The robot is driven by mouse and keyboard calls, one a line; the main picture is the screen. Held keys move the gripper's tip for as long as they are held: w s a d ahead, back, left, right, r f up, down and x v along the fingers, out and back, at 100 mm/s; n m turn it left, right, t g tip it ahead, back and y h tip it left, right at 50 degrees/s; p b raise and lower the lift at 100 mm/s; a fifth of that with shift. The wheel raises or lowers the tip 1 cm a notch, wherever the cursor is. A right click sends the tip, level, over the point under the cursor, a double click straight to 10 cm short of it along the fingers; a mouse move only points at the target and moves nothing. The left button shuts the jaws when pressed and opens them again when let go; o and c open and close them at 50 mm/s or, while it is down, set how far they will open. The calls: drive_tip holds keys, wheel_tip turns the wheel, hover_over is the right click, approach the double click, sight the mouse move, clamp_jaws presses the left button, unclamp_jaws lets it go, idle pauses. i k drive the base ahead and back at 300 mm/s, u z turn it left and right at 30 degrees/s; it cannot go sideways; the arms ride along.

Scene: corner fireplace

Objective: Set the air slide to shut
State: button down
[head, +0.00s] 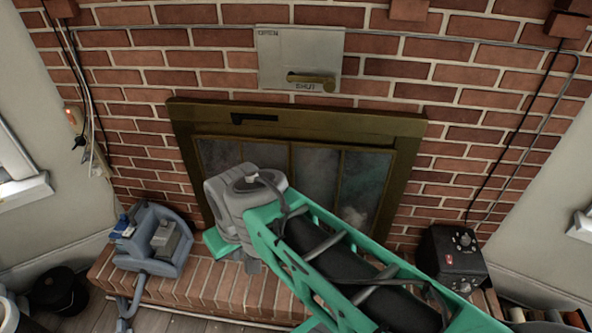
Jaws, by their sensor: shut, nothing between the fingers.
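A pale grey metal plate (299,50) is on the brick wall above the fireplace. Small lettering at the plate's upper left is too blurred to read surely. A black slot or lever piece (255,118) sits on the upper left of the brass fireplace frame (330,123). I cannot tell for certain which is the air slide. My green and grey arm crosses in front of the fireplace, below the plate and apart from it. My gripper does not show.
The fireplace's glass doors (312,172) are closed, partly behind my arm. A blue-grey machine (152,240) stands at the hearth's left and a black box with knobs (452,256) at its right. A black bucket (58,292) is at lower left. Space before the plate is clear.

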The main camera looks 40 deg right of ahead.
sight(238, 117)
drive_tip(key=z, duration=0.05)
drive_tip(key=k, duration=0.45)
drive_tip(key=u, duration=0.9)
drive_tip(key=i, duration=0.85)
drive_tip(key=z, duration=0.1)
